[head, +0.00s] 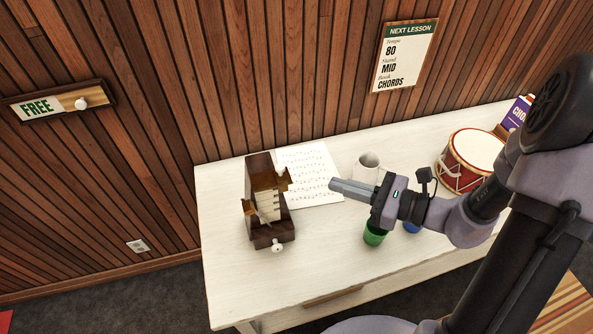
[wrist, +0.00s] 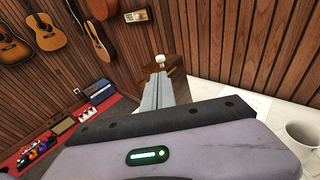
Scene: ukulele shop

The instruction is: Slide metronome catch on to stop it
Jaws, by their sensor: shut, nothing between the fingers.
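The metronome (head: 264,200) is a dark brown wooden case standing upright on the left part of the white table. Its front shows a pale scale (head: 268,205) and brass-coloured pieces at both sides. A white knob (head: 277,247) sits low at its front. In the wrist view part of the metronome (wrist: 177,76) shows behind my fingers, with a white knob (wrist: 160,59) by the fingertips. My gripper (head: 333,186) is shut and empty, to the right of the metronome and apart from it, pointing left. I cannot tell which part is the catch.
A music sheet (head: 309,174) lies behind the metronome. A white mug (head: 366,167), a green cup (head: 374,235) and a red drum (head: 467,160) stand to the right. A sliding FREE sign (head: 58,102) and a lesson board (head: 404,56) hang on the wall. The table's front left is clear.

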